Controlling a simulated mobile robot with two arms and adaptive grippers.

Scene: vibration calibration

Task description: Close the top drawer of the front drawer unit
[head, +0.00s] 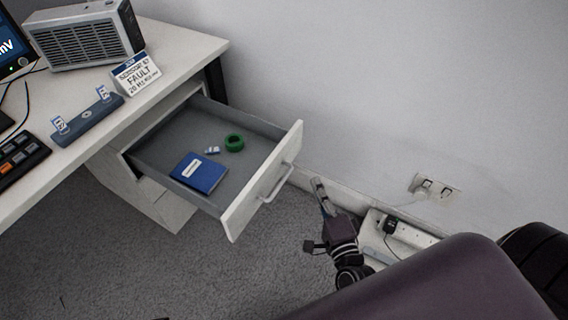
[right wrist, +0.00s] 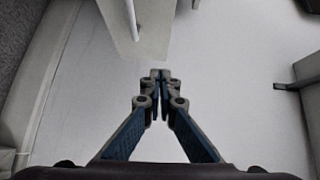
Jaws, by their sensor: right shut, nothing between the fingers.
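The top drawer (head: 262,180) of the drawer unit (head: 150,195) under the desk is pulled far out. It holds a blue notebook (head: 199,173), a green ring (head: 234,142) and a small pale item (head: 212,150). Its white front carries a bar handle (head: 279,181). My right gripper (head: 318,184) is shut and empty, just right of the drawer front and apart from it. In the right wrist view my right gripper (right wrist: 160,76) has its fingertips together, below the drawer front (right wrist: 120,25) and handle (right wrist: 133,20). My left gripper is not in view.
A wall with a socket (head: 435,187) and a power strip (head: 405,230) lie to the right. Carpet below the drawer is clear.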

